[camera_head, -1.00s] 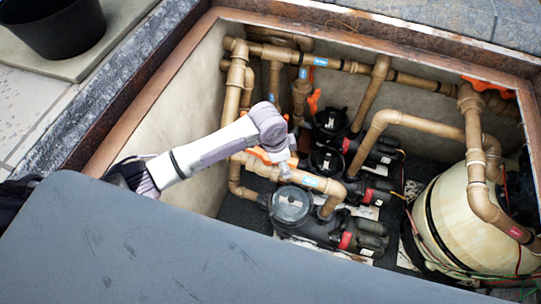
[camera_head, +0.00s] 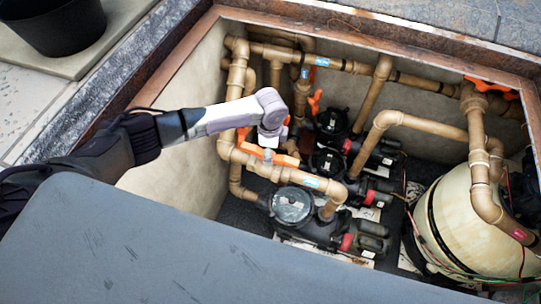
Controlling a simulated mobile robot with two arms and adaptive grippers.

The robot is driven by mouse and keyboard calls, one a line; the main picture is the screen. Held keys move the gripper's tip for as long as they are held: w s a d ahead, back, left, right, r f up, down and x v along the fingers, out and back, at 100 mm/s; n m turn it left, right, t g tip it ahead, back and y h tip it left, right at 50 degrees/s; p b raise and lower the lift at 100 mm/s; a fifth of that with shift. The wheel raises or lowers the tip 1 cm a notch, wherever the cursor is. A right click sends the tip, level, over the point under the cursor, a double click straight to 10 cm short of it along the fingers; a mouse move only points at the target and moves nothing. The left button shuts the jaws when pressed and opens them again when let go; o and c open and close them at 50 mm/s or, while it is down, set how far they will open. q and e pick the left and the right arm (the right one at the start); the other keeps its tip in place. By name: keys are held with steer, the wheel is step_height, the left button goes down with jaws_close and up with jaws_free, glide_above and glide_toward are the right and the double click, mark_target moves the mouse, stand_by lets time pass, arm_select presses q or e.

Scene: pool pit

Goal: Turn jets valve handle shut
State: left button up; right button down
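Several orange valve handles sit on the tan pipes in the pit. A long orange handle (camera_head: 283,159) lies on the near left pipe above the front pump, and an orange part (camera_head: 242,135) shows just left of my wrist. Another orange handle (camera_head: 314,101) is at the back pipe, and one (camera_head: 488,84) is at the far right. I cannot read which is the jets valve. My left gripper (camera_head: 268,153) points down at the near left handle, at or just above it. Its fingers are too small to tell open from shut. My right gripper is not in view.
Several black pumps, including the front pump (camera_head: 292,207), stand on the pit floor. A cream filter tank (camera_head: 458,215) fills the right side. The rusty pit rim (camera_head: 135,88) borders the opening, and a black bucket (camera_head: 55,22) stands outside at top left.

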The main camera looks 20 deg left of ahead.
arm_select(q)
steer(key=shift+w+f, duration=0.1)
steer(key=shift+f, duration=1.95)
jaws_close()
